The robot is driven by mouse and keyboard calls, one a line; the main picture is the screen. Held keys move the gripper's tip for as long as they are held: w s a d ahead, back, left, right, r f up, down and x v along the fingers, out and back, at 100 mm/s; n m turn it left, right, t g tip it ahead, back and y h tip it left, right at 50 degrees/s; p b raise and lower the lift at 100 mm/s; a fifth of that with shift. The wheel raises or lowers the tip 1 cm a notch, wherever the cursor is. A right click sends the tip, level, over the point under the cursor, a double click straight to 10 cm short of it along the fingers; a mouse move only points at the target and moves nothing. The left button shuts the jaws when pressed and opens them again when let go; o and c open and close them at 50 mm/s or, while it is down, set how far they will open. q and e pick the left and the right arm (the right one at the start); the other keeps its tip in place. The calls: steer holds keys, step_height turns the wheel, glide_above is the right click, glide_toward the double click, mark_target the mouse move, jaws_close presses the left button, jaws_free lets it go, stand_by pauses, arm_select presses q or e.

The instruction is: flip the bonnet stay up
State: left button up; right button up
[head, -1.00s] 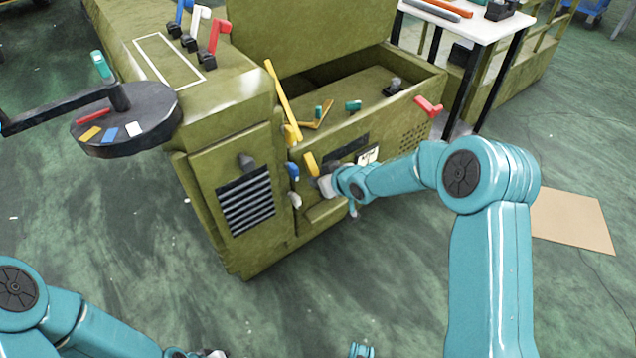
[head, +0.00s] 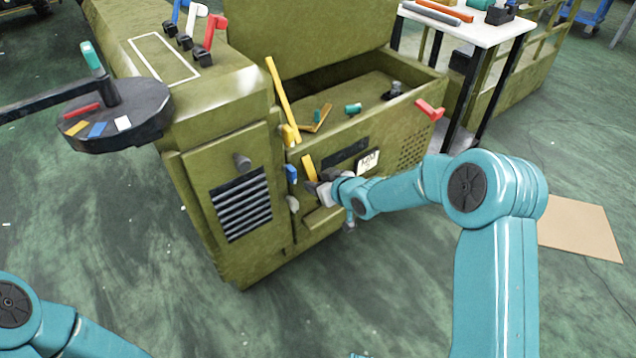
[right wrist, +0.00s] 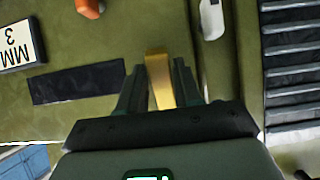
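My right gripper (head: 316,184) is at the front of the olive machine, at a short yellow bar (head: 309,168). In the right wrist view this yellow bar (right wrist: 160,82) stands between my right fingers (right wrist: 160,88), with both fingers close against its sides. A longer yellow rod (head: 281,95) leans upright at the edge of the open bay, beside the raised bonnet panel (head: 310,35). The pictures do not label which yellow bar is the stay. My left forearm (head: 75,335) shows at the lower left; its gripper is out of view.
A blue lever (head: 291,174) and white lever (head: 293,204) sit left of my right gripper. A red handle (head: 430,109) is to its right. A round dark tray (head: 115,115) juts out at left. A white table (head: 480,30) stands behind; floor in front is clear.

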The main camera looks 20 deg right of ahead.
steer(key=shift+o, duration=0.9)
arm_select(q)
steer(key=shift+g, duration=0.3)
steer(key=r+p, duration=0.1)
steer(key=s+r+p, duration=0.1)
steer(key=r+p, duration=0.1)
steer(key=s+d+r+p, duration=0.1)
steer(key=r+p, duration=0.1)
arm_select(e)
steer(key=v, duration=1.6)
steer(key=shift+s, duration=0.15)
